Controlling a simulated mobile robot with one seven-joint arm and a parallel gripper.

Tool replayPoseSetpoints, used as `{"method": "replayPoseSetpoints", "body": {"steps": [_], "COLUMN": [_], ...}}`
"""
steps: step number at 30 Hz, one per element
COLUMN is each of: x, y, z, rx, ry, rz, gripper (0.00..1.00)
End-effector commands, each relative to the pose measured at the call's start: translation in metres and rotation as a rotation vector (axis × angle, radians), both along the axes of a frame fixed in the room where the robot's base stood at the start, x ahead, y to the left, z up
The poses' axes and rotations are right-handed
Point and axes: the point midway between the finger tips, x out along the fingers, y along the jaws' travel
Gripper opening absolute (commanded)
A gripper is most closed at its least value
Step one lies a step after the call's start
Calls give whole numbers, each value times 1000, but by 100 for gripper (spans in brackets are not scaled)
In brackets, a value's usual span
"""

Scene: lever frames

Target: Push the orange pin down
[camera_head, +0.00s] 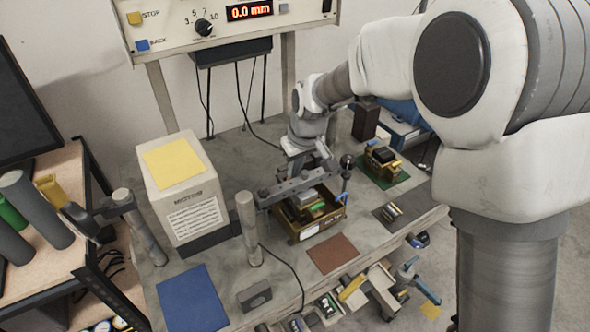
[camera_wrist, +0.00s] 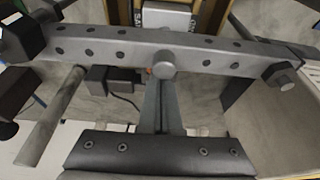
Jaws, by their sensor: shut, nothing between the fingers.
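A small bit of orange (camera_wrist: 148,71), likely the orange pin, shows in the wrist view at the lower edge of a grey metal lever bar (camera_wrist: 225,53), beside its round boss. Most of it is hidden. The bar also shows in the head view (camera_head: 280,190), lying across a brown tray; I cannot make out the pin there. My gripper (camera_wrist: 163,82) is shut and empty, its fingertips close to the bar's boss in the wrist view. In the head view my gripper (camera_head: 303,170) is above the bar; I cannot tell whether it touches.
A motor box (camera_head: 182,190) and a grey post (camera_head: 248,228) stand left of the bar. A dark upright rod with a ball top (camera_head: 346,162) stands at its right end. A control panel (camera_head: 225,22) hangs behind. A blue mat (camera_head: 192,298) and brown mat (camera_head: 332,254) lie clear in front.

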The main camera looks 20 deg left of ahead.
Motion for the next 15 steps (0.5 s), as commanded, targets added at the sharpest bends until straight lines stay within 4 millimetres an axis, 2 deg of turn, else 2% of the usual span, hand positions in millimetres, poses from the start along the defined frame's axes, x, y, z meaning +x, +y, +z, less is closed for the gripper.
{"method": "replayPoseSetpoints", "body": {"steps": [1,8,11,15], "x": [-5,-5,-4,-2], "y": [-4,-4,-4,-4], "z": [-14,-13,-3,24], "rx": [-16,-17,-15,-7], "ry": [22,22,19,10], "rz": [1,2,0,-1], "gripper": [0,0,0,0]}}
